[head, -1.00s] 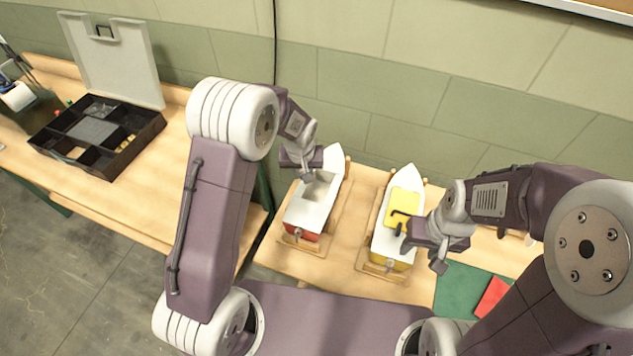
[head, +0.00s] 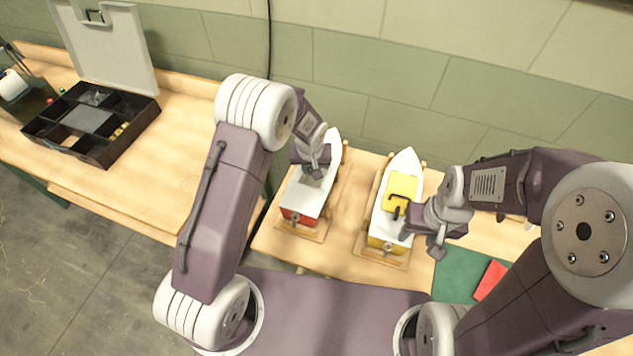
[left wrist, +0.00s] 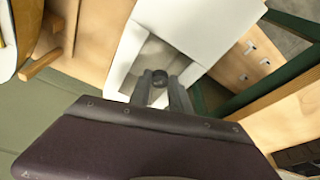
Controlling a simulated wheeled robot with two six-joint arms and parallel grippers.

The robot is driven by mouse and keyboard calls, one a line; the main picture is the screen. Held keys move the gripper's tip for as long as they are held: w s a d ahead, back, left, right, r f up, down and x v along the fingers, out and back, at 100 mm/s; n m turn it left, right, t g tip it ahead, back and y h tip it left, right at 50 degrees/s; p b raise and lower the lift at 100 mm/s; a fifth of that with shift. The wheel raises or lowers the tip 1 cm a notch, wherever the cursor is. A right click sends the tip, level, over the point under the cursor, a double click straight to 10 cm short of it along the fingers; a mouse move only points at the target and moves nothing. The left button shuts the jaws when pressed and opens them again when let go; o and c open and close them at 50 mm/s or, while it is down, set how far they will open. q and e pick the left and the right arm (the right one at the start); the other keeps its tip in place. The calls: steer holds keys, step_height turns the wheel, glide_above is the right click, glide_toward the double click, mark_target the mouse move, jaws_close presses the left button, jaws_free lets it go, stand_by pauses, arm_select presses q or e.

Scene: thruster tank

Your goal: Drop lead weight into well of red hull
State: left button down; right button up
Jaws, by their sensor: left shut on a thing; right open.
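The red hull (head: 300,217) sits in a wooden cradle, its deck white and its stern red. My left gripper (head: 314,174) is over its deck. In the left wrist view the fingers (left wrist: 160,82) are shut on a small dark lead weight (left wrist: 159,75), over the square well (left wrist: 140,62) in the white deck. The fingers hide part of the well; how far the weight is above its floor I cannot tell. My right gripper (head: 421,240) is open and empty beside the yellow hull (head: 386,243), near its yellow hatch (head: 402,188) with a black handle.
A black compartment box (head: 104,150) with a raised grey lid stands on the left bench. A green mat (head: 452,278) with a red piece (head: 490,280) lies at the right. The wall is close behind the hulls.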

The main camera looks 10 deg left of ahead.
arm_select(q)
steer(key=c, duration=1.1)
jaws_free()
steer(key=shift+r, duration=0.1)
steer(key=b+v, duration=0.1)
steer(key=v, duration=0.8)
